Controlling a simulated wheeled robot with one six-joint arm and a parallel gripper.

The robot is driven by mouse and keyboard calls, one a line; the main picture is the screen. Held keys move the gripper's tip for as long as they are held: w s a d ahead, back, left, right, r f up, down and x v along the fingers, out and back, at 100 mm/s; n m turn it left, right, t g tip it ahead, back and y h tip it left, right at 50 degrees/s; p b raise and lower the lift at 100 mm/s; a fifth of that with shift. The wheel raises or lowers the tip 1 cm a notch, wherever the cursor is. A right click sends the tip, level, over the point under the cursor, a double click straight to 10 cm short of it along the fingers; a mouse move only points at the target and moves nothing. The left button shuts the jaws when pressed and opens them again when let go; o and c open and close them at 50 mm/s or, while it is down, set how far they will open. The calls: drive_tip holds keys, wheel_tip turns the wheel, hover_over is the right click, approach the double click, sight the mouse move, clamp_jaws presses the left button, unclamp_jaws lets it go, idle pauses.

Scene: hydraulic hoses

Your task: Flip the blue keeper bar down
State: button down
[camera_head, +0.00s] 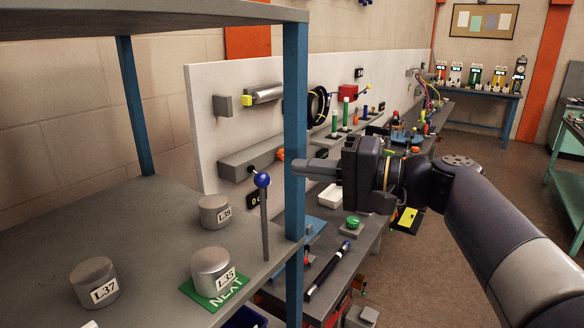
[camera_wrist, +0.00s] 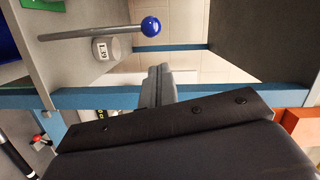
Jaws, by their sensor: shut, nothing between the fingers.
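The keeper bar (camera_head: 265,222) is a grey rod with a blue ball knob (camera_head: 262,180). It stands upright at the right edge of the grey shelf, beside the blue front post. In the wrist view the bar (camera_wrist: 90,35) and its blue knob (camera_wrist: 150,26) show at the upper left, apart from my fingers. My gripper (camera_head: 302,168) is shut and empty, just right of the knob in the head picture, with its fingers pointing left past the blue post. The shut fingers also show in the wrist view (camera_wrist: 158,82). The bar's foot is hard to make out.
Grey weights labelled L39 (camera_head: 214,212), L35 (camera_head: 211,268) and L37 (camera_head: 94,282) stand on the shelf (camera_head: 150,225). L35 is on a green NEXT mat (camera_head: 228,298). The blue post (camera_head: 295,130) rises close to my fingers. A cluttered workbench lies behind and below.

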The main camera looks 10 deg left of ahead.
drive_tip(key=s+a, duration=0.2)
drive_tip(key=shift+a+f+p, duration=0.3)
drive_tip(key=shift+p, duration=0.05)
drive_tip(key=shift+s, duration=0.15)
